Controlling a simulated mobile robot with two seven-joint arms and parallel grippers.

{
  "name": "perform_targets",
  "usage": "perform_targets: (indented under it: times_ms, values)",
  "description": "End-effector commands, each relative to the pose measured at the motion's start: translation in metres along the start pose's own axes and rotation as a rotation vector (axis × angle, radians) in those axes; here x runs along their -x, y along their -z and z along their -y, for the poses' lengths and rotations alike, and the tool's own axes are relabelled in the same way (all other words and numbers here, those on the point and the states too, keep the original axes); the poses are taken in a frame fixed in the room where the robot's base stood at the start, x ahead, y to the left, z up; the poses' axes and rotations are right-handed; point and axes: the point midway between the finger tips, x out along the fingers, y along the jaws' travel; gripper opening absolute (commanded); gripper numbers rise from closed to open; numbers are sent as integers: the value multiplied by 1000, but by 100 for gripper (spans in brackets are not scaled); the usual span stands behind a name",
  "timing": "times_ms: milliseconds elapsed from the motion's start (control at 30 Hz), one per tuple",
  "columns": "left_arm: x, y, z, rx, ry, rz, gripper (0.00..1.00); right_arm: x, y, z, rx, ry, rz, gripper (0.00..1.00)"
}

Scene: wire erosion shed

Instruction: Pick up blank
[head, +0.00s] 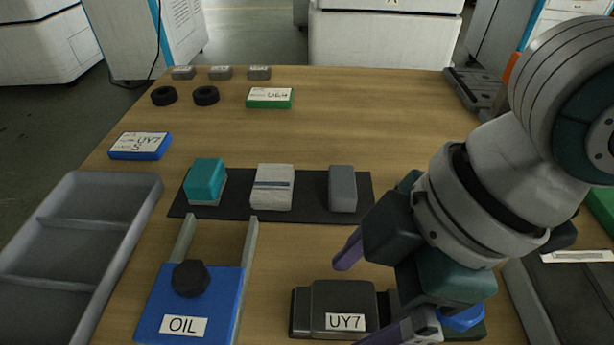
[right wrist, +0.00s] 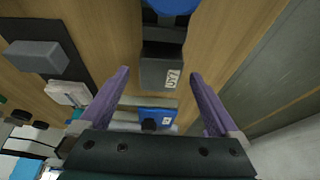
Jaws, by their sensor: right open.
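My right gripper (head: 356,300) is open and empty, its purple fingers apart above the dark UY7 fixture (head: 318,312). In the right wrist view, my right gripper (right wrist: 157,80) has the fixture (right wrist: 157,73) between and beyond its fingers. Nothing in view is labelled blank. On a dark mat (head: 230,213) lie a teal-topped block (head: 206,180), a pale block with a dark stripe (head: 272,188) and a plain grey block (head: 342,188). The grey block also shows in the right wrist view (right wrist: 38,57). My left gripper is not in view.
A blue OIL box (head: 215,300) with a black knob stands front left, beside a grey divided tray (head: 140,190). Blue (head: 140,147) and green (head: 270,98) labelled blocks, two black rings (head: 206,95) and small grey blocks (head: 220,73) lie farther back. The table's back middle is clear.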

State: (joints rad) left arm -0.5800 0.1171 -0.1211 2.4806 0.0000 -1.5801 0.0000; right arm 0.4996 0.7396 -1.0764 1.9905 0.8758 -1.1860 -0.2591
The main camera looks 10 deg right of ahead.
Motion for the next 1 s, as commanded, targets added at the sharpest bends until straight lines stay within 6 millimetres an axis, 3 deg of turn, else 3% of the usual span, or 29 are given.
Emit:
perform_targets:
  times_ms: [233, 1000]
  values:
    - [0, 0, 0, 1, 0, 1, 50, -2, 0, 0, 0, 0, 0, 98]
    - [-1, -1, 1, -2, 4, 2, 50, -2, 0, 0, 0, 0, 1, 11]
